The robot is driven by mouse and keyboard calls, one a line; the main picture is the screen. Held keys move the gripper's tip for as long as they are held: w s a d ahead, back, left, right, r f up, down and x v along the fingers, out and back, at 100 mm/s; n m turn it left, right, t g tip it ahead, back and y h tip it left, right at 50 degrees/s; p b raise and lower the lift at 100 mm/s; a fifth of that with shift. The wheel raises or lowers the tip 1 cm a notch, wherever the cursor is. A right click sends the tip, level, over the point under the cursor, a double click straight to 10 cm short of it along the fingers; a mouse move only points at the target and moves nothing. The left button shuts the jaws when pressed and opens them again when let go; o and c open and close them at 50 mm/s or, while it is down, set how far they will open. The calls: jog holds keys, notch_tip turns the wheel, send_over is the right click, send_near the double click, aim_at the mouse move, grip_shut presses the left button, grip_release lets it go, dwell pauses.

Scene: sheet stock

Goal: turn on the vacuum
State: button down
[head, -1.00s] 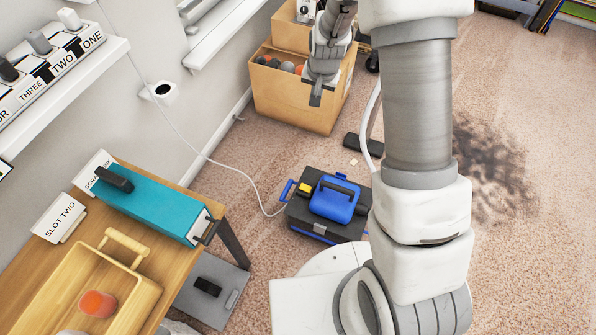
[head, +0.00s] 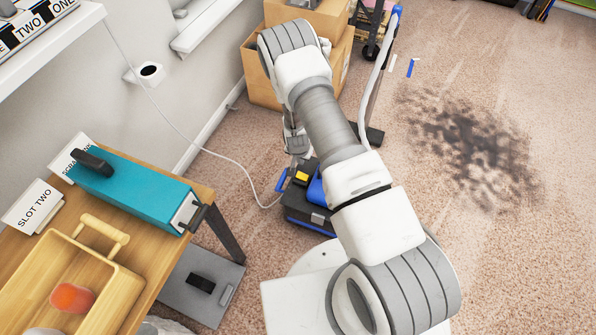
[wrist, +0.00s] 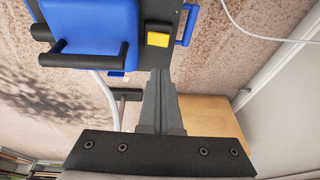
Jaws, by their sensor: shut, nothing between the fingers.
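The vacuum (head: 306,214) is a black box with blue parts, on the carpet below my arm. Its blue top (wrist: 98,24) shows large at the upper left of the wrist view, with black handles. A yellow square switch (wrist: 158,39) sits on the black part beside it, and it also shows in the head view (head: 302,178). My gripper (wrist: 160,74) is shut and empty, with its fingertips close to the switch in the wrist view. In the head view my gripper (head: 298,160) hangs over the vacuum's far side. I cannot tell whether it touches. My arm hides part of the vacuum.
A white cord (head: 190,139) runs from the vacuum up the wall. A pale hose (head: 372,86) and dark floor head (head: 369,135) stand behind it. Cardboard boxes (head: 262,82) are at the back, a wooden table (head: 205,192) at left. Dark dirt (head: 480,150) marks the open carpet.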

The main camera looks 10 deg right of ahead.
aim_at(301, 174)
jog(key=b+x, duration=0.2)
jog(key=x, duration=0.2)
jog(key=b+x, duration=0.2)
jog(key=x, duration=0.3)
jog(key=a+b+x, duration=0.1)
jog(key=b+x, duration=0.1)
jog(key=x, duration=0.2)
jog(key=shift+s+d+f, duration=0.1)
jog(key=shift+s+f, duration=0.2)
jog(key=shift+f, duration=0.15)
jog(key=shift+w+d+f, duration=0.1)
